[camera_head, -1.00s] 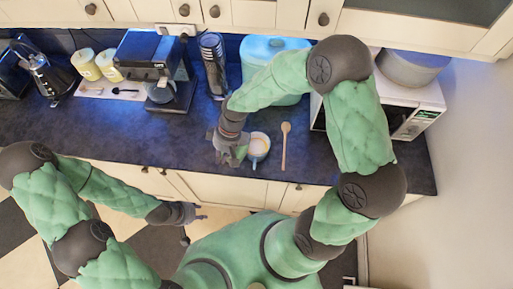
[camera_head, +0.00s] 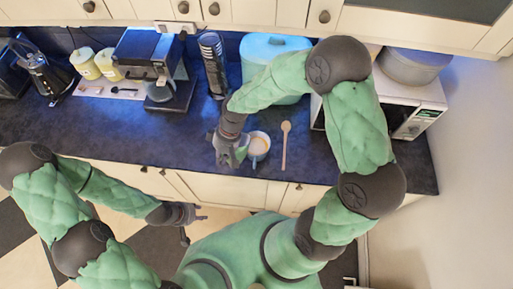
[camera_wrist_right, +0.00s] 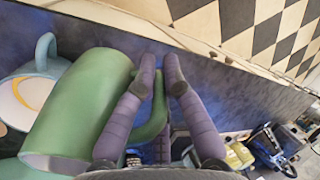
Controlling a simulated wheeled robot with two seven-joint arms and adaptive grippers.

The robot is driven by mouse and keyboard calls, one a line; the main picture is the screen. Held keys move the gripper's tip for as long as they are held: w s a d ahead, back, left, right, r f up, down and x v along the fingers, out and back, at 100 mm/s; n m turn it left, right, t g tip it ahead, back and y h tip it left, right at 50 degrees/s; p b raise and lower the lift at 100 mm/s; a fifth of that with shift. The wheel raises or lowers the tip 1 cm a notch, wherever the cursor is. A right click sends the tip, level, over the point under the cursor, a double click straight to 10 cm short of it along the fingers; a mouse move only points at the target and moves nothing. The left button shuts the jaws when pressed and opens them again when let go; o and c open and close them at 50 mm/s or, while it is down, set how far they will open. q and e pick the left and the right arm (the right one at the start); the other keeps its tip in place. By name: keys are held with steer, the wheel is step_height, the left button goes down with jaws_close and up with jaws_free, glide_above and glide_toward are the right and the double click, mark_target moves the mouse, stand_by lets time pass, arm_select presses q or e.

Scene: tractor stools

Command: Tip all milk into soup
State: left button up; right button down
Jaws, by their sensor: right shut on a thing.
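My right gripper (camera_head: 226,147) is shut on the handle of a green mug (camera_head: 239,155) over the counter's front part. The wrist view shows the fingers (camera_wrist_right: 158,75) around the handle and the green mug's side (camera_wrist_right: 85,105). Its mouth faces the lower left there, and its inside is hidden. A light blue mug (camera_head: 259,136) stands just right of the green mug; in the wrist view it (camera_wrist_right: 44,55) has pale, orange-ringed contents. I cannot tell whether liquid is flowing. My left gripper (camera_head: 203,212) is empty and looks open, in front of the counter.
A wooden spoon (camera_head: 285,145) lies right of the mugs. A coffee machine (camera_head: 150,60), a cup stack (camera_head: 212,62) and a blue container (camera_head: 258,48) stand behind. A microwave (camera_head: 412,105) is at the right.

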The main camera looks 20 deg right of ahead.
steer(key=shift+f+b, duration=0.9)
steer(key=shift+f, duration=0.35)
steer(key=shift+a+r+g+y, duration=0.1)
steer(key=shift+r+g+y, duration=0.2)
steer(key=shift+r+y, duration=0.9)
steer(key=shift+f+b, duration=1.15)
steer(key=shift+f, duration=0.1)
steer(key=shift+r, duration=0.1)
stand_by(0.4)
steer(key=shift+r+g+y, duration=0.3)
steer(key=shift+r+y, duration=0.7)
steer(key=shift+r, duration=0.15)
steer(key=shift+f, duration=0.2)
steer(key=shift+f+b, duration=0.3)
steer(key=shift+b, duration=0.2)
